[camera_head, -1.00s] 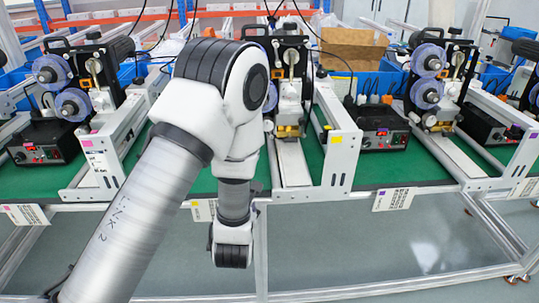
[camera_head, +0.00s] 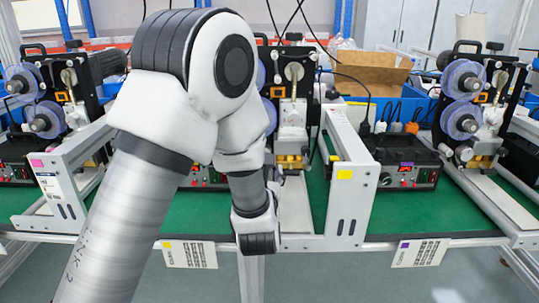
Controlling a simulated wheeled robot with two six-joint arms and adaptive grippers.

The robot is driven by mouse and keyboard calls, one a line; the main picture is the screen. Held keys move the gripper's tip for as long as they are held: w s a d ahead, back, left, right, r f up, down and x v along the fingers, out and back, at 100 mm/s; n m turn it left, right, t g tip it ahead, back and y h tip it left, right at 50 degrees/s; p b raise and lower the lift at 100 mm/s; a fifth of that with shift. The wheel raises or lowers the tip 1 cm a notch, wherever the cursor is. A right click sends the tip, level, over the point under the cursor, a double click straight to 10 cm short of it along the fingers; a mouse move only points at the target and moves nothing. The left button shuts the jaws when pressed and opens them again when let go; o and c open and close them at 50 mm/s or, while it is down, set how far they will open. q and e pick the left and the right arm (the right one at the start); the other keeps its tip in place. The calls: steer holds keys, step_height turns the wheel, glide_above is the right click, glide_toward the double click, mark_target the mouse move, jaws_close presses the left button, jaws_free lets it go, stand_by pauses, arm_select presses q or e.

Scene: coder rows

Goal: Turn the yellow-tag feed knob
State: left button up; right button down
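The yellow-tag coder machine (camera_head: 292,100) stands in the middle of the bench, partly behind my arm. A yellow tag (camera_head: 344,174) is on the end plate of its frame, and a yellow mark is on the card (camera_head: 190,254) below. Its black control box (camera_head: 208,180) shows only in part behind my arm, and I cannot make out its feed knob. My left arm comes in from the lower left and bends down, its wrist low in front of this station at the bench's front edge. My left gripper is hidden behind the wrist. My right gripper is not in view.
A similar coder (camera_head: 478,105) with a control box (camera_head: 404,165) stands to the right, above a purple-marked card (camera_head: 420,253). Another coder (camera_head: 62,100) with a pink tag (camera_head: 37,163) is at the left. Metal frames and hanging cables stand between stations. Green mat (camera_head: 397,218) lies bare at front.

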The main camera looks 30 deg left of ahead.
arm_select(q)
steer(key=x, duration=0.6)
steer(key=shift+a+p, duration=0.15)
steer(key=shift+p, duration=0.15)
steer(key=shift+s, duration=0.1)
steer(key=c, duration=1.1)
steer(key=shift+f, duration=0.1)
